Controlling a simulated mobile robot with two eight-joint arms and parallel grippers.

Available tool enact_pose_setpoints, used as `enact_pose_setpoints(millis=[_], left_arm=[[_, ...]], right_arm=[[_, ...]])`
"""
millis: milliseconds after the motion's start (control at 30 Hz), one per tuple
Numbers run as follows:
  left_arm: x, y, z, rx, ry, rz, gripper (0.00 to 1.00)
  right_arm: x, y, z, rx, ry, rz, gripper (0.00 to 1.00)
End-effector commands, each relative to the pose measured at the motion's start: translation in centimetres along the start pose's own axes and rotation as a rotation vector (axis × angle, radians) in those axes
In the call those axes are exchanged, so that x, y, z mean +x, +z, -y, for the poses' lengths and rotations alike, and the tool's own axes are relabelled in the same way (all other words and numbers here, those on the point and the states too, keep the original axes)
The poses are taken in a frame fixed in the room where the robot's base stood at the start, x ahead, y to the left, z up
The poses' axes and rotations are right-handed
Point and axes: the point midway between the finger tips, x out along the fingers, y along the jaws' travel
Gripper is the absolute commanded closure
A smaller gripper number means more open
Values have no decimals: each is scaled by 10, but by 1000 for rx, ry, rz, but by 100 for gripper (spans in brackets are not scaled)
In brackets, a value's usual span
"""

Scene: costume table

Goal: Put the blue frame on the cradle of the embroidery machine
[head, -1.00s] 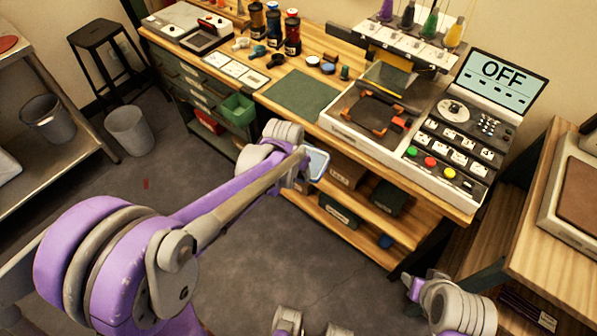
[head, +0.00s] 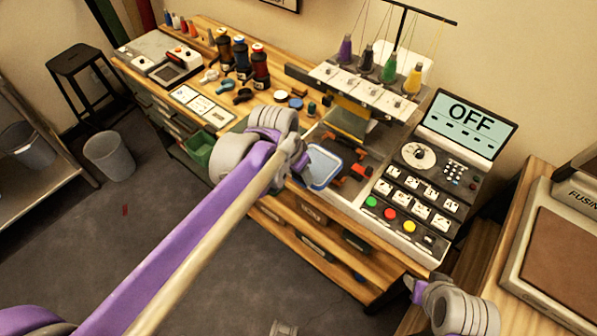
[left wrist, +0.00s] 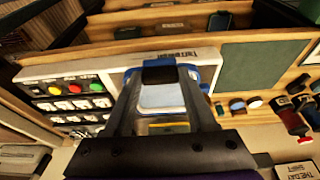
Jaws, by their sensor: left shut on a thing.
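The blue frame (head: 323,167) is a small rounded rectangle with a pale middle. My left gripper (head: 303,163) is shut on its edge and holds it near the front edge of the embroidery machine (head: 358,212). The dark cradle (head: 358,170) with orange corners lies just behind and to the right of the frame, partly hidden by it. In the left wrist view the fingertips (left wrist: 159,72) grip the rim of the blue frame (left wrist: 163,98). My right gripper (head: 416,288) is at the lower right, away from the machine; its jaws are unclear.
The machine's screen (head: 469,122) reads OFF. Thread cones (head: 388,68) stand on top of the machine. Spools (head: 243,60) and small items stand on the table to the left. A press (head: 560,245) stands on the right-hand table.

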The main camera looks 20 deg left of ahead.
Motion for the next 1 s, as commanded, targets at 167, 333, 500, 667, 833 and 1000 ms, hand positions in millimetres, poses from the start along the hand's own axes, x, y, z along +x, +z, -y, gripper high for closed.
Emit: enact_pose_setpoints(millis=[167, 333, 500, 667, 833, 1000], left_arm=[[12, -10, 0, 1, 0, 1, 92], [23, -22, 0, 1, 0, 1, 92], [34, -34, 0, 0, 0, 0, 92], [40, -42, 0, 0, 0, 0, 92], [43, -46, 0, 0, 0, 0, 92], [43, -47, 0, 0, 0, 0, 92]], right_arm=[[7, 7, 0, 0, 0, 5, 50], [13, 12, 0, 0, 0, 9, 50], [18, 16, 0, 0, 0, 12, 50], [21, 19, 0, 0, 0, 14, 50], [22, 20, 0, 0, 0, 15, 50], [22, 20, 0, 0, 0, 15, 50]])
